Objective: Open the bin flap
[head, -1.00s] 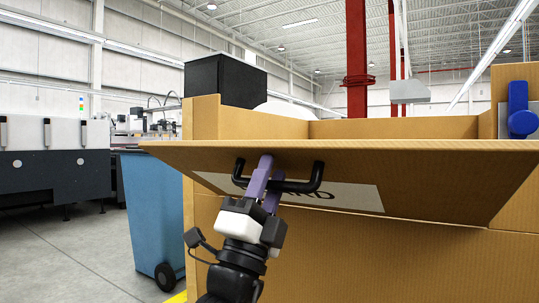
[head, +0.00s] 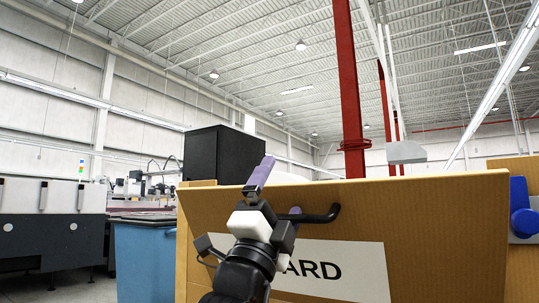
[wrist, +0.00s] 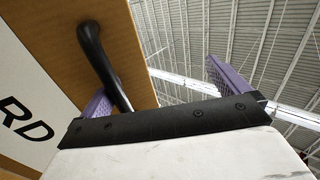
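The bin flap (head: 430,225) is a brown cardboard-coloured panel, steeply raised, with its front face towards me. A white label (head: 345,268) reading "ARD" is partly hidden by my arm. The black bar handle (head: 325,214) sits on the flap; its left part is hidden behind my gripper. My gripper (head: 277,190) has its purple fingers spread apart and is at the handle. In the wrist view, the handle (wrist: 92,50) passes close by the left finger, while the right finger stands clear of it. I cannot tell whether a finger touches the handle.
A blue wheeled bin (head: 143,260) stands left of the brown bin. A blue knob (head: 522,208) is at the right. A black box (head: 222,155) and a red column (head: 350,90) rise behind. Open air lies above the flap.

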